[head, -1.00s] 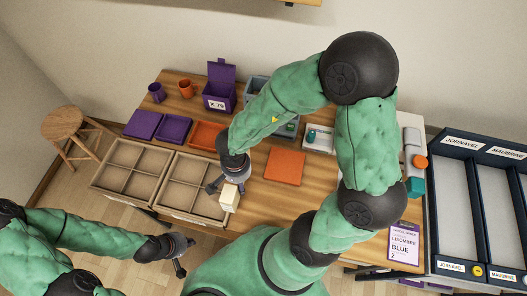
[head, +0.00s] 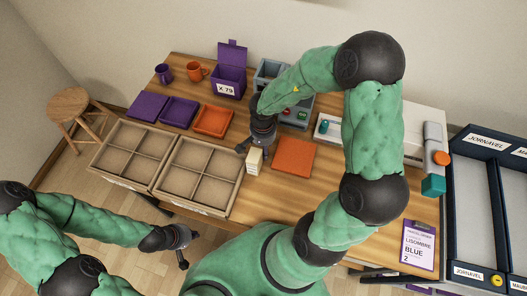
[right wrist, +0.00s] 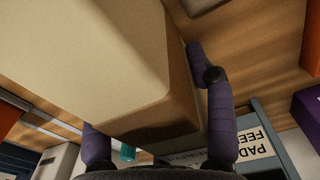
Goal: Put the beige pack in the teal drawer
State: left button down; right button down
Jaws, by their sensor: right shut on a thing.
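The beige pack (head: 254,161) is a small pale block in my right gripper (head: 254,150), just right of the divided trays. In the right wrist view the pack (right wrist: 95,60) fills the upper left, between the purple fingers of my right gripper (right wrist: 155,130), which is shut on it. My left gripper (head: 184,251) hangs at the lower left, in front of the trays, with its fingers apart and empty. A teal block (head: 433,186) shows at the right, by the white machine; I cannot tell whether it is a drawer.
Two divided cardboard trays (head: 158,178) stand at the front left. An orange mat (head: 294,157) lies right of the pack. A purple bin (head: 229,80), mugs and a grey machine stand behind. A clipboard (head: 419,244) and dark racks (head: 480,205) are at the right.

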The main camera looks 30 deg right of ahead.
jog(key=f+b, duration=0.1)
jog(key=f, duration=0.1)
jog(key=f+b, duration=0.1)
jog(key=shift+w+d+f+b, duration=0.15)
jog(key=shift+d+f+b, duration=0.05)
jog(key=shift+f+b, duration=0.15)
jog(key=shift+r, duration=0.1)
jog(key=shift+c, duration=2.1)
grip_release()
